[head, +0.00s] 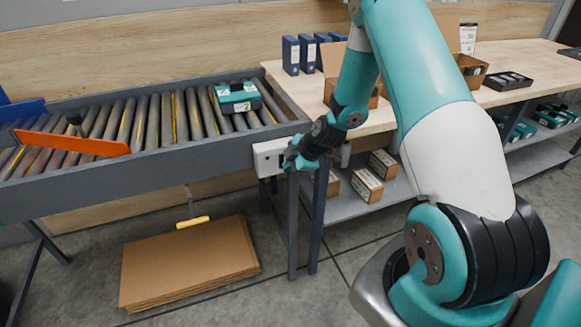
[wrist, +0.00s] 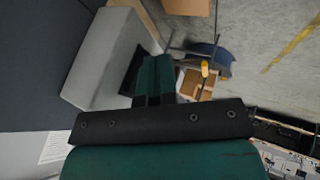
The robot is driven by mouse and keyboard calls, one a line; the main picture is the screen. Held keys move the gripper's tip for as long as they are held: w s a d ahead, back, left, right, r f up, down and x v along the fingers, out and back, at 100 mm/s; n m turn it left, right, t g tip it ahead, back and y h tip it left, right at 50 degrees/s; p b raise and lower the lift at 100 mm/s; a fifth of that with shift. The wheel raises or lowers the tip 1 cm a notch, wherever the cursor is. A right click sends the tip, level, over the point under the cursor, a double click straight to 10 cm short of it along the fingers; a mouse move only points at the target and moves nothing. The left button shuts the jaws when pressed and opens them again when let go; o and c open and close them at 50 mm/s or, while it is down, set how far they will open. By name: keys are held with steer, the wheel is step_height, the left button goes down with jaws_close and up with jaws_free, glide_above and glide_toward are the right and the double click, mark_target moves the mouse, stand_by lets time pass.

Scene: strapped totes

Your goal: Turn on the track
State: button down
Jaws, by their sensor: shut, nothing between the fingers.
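The track is a roller conveyor (head: 150,118) in a dark grey frame, at the left of the head view. A light grey control box (head: 262,152) is fixed to the frame's right end. The box also fills the upper left of the wrist view (wrist: 105,58). My gripper (head: 290,162) is shut and empty at the right side of the box's front. In the wrist view its green fingers (wrist: 153,72) are together, close beside a dark part on the box. I cannot tell whether they touch it. Any switch is hidden or too small to make out.
A teal tote (head: 238,97) sits on the rollers near the right end. An orange bar (head: 72,142) crosses the rollers at left. A wooden bench (head: 400,112) with boxes stands right of the conveyor. Flat cardboard (head: 190,262) lies on the floor below.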

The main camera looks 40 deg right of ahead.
steer(key=shift+w, duration=0.15)
steer(key=shift+r, duration=0.75)
